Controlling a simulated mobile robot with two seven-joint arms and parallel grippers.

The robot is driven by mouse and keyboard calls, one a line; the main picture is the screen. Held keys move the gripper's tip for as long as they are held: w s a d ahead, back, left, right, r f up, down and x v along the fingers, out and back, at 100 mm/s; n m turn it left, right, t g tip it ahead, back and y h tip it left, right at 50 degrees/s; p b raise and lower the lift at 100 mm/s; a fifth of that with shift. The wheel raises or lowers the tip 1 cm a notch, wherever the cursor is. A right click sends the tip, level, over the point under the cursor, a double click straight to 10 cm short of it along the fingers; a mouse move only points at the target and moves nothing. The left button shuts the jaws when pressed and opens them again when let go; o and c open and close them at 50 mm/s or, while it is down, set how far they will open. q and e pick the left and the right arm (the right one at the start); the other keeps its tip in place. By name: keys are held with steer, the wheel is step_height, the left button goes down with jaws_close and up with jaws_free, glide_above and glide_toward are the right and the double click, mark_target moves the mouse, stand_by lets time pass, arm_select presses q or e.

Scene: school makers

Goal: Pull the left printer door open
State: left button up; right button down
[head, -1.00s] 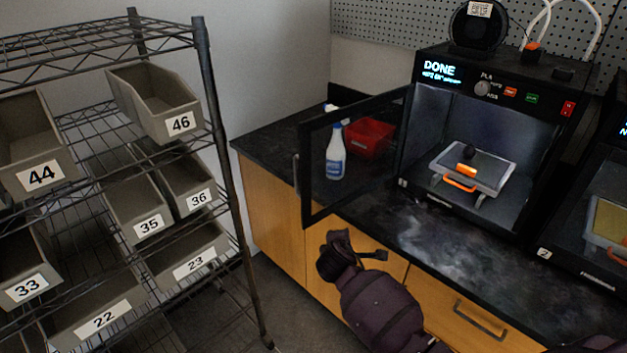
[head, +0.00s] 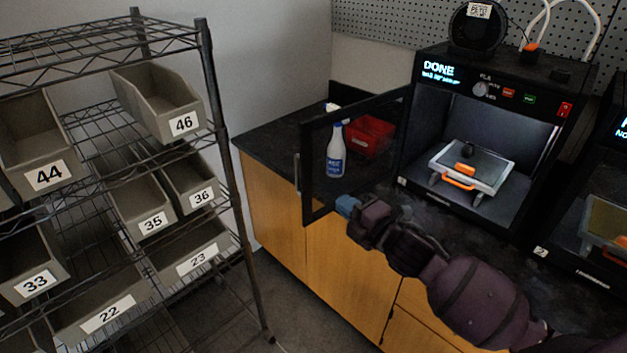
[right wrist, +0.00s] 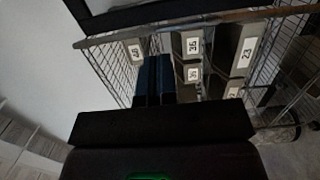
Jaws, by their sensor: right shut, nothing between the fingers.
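The left printer (head: 545,98) stands on the dark counter, with "DONE" on its display. Its glass door (head: 306,196) is swung wide open to the left, and the handle (head: 297,172) is on the far left edge. Inside, a print bed (head: 480,172) with an orange handle holds small black and orange pieces. My right gripper (head: 346,205) is shut and empty, near the door's lower edge; I cannot tell whether it touches. Its blue fingers (right wrist: 155,78) are together in the right wrist view. My left gripper is not in view.
A spray bottle (head: 336,150) and a red bin (head: 368,136) show through the door glass. A wire shelf (head: 207,80) with numbered bins stands at left, with floor between it and the cabinet. A second printer (head: 590,262) is at right.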

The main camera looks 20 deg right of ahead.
mark_target(307, 176)
steer(key=x, duration=1.1)
steer(key=shift+a, duration=0.1)
steer(key=shift+w+a+f, duration=0.1)
steer(key=shift+w+a, duration=0.05)
steer(key=shift+w, duration=0.3)
steer(key=w+a+m+h+b, duration=0.2)
steer(key=w+m+h+b, duration=0.2)
steer(key=w, duration=1.1)
steer(key=h+b, duration=0.3)
steer(key=shift+m+h, duration=0.3)
steer(key=shift+m, duration=0.1)
steer(key=shift+s, duration=0.1)
